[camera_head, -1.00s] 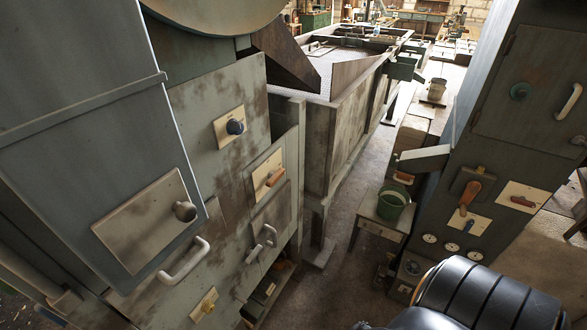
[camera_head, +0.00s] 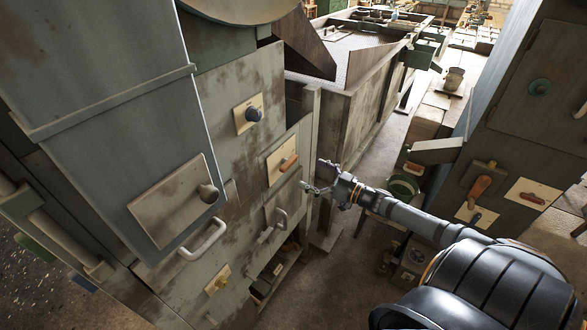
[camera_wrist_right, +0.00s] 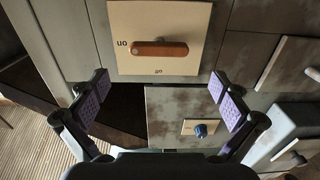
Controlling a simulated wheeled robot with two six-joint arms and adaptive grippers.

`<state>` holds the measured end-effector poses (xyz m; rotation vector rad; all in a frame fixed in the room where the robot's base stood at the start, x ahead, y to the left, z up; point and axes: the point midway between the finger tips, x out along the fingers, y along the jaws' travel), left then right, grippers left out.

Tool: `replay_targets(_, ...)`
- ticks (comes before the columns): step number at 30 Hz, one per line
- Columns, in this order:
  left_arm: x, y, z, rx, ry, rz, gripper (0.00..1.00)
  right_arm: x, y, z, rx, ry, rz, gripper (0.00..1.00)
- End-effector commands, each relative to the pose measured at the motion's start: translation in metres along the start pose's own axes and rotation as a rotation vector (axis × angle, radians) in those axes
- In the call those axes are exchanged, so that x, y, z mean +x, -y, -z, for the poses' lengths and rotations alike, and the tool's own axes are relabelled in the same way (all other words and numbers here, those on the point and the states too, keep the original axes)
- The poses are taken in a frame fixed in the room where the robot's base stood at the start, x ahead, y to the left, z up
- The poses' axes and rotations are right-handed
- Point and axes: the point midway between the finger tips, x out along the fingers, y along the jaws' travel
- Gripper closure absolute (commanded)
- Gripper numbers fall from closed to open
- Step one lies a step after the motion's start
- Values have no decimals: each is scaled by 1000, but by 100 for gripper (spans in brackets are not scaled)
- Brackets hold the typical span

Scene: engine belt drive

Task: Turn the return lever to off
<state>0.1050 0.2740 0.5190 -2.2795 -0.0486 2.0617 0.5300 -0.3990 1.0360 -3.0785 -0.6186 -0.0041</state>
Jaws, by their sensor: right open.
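An orange-brown lever (camera_head: 288,163) sits on a cream plate (camera_head: 275,172) on the front of the grey machine at left. In the right wrist view this lever (camera_wrist_right: 160,48) lies crosswise on its cream plate (camera_wrist_right: 205,12). Small dark labels at the plate's left and lower edges look upside down there and are hard to read. My right gripper (camera_head: 314,175) is just right of the plate in the head view. In the right wrist view its fingers (camera_wrist_right: 163,98) are spread apart, with the lever between and beyond them, untouched. My left gripper is not in view.
A dark blue knob (camera_head: 253,114) is above the lever plate, and a handle (camera_head: 280,217) is below it. The right cabinet has another orange lever (camera_head: 480,186) and a red lever (camera_head: 532,198). A floor gap lies between.

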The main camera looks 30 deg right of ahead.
Motion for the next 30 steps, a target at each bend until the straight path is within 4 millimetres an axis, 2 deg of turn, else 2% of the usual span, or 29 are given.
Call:
replay_targets(1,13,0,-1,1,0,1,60,12,0,-6,-1,-8,-2,0)
replay_targets(2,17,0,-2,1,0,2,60,19,-1,-5,-2,-8,-3,0)
replay_targets(6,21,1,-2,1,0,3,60,41,-1,-2,-1,-5,-4,0)
replay_targets(12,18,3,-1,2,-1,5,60,62,-2,0,-1,-4,-6,0)
replay_targets(17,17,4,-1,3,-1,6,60,70,-1,0,0,0,-5,0)
replay_targets(25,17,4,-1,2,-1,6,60,71,-1,-1,0,2,-4,0)
replay_targets(30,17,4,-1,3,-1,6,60,71,-1,-1,0,2,-4,22)
